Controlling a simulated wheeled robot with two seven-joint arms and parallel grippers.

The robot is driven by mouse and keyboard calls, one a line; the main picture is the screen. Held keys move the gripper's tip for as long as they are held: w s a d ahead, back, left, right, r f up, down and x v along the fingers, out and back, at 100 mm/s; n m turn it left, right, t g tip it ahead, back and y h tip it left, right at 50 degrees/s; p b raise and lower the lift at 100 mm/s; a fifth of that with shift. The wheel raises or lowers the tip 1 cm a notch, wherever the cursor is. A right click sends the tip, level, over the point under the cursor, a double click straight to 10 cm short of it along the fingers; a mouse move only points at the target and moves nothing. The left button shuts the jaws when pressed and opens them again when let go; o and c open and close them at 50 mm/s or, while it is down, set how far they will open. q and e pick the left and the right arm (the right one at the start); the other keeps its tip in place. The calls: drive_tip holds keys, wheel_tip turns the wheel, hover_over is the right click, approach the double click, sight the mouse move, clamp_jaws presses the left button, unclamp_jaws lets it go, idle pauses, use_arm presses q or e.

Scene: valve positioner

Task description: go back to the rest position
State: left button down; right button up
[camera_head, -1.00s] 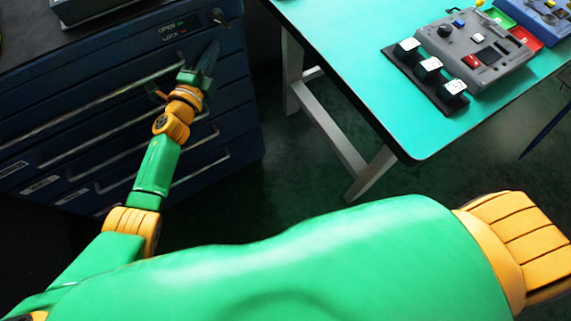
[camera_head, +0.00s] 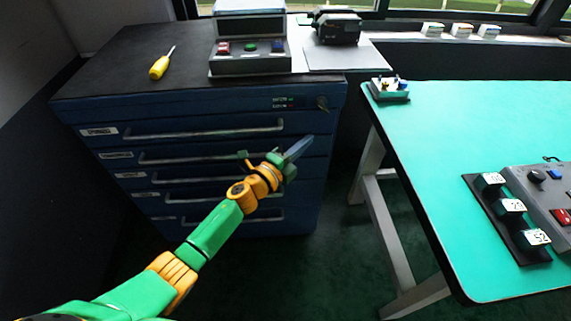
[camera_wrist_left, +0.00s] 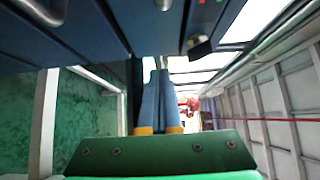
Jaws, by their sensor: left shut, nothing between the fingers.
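My left gripper (camera_head: 298,148) is shut and empty. In the head view it shows in front of the right part of the blue drawer cabinet (camera_head: 215,180), its fingers pointing up and to the right. In the left wrist view its two blue-grey fingers (camera_wrist_left: 160,98) lie close together. The cabinet front fills the upper left of that view. I cannot tell the exact gap between the fingers and the drawer front. My right gripper is not in view.
The cabinet has several handled drawers and a dark top with a yellow screwdriver (camera_head: 161,66) and a button box (camera_head: 250,50). A green-topped table (camera_head: 450,140) stands at the right. Dark floor (camera_head: 330,260) is open between them.

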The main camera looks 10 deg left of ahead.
use_arm(q)
drive_tip(key=p+v, duration=0.1)
drive_tip(key=v, duration=0.7)
drive_tip(key=s+a+f+n+g+y+p, duration=0.1)
drive_tip(key=s+a+f+n+g+y, duration=0.15)
drive_tip(key=s+f+n, duration=0.4)
drive_tip(key=s+a+f+n+g+y+p, duration=0.1)
drive_tip(key=s+a+f+n+g+y, duration=0.2)
drive_tip(key=f, duration=0.7)
drive_tip(key=s+a+f+n+g+y+p, duration=0.15)
drive_tip(key=s+a+f+n, duration=0.25)
drive_tip(key=f, duration=0.4)
drive_tip(key=s+f+n+g+y, duration=0.1)
drive_tip(key=s+f+n+g, duration=0.3)
drive_tip(key=s, duration=0.9)
drive_tip(key=s+f+n+g+p, duration=0.1)
drive_tip(key=s+f+n+g, duration=0.3)
drive_tip(key=s, duration=0.9)
wheel_tip(320, 180, down, 2)
drive_tip(key=shift+s+a+f+y, duration=0.15)
drive_tip(key=shift+s+y, duration=0.1)
drive_tip(key=shift+y, duration=0.15)
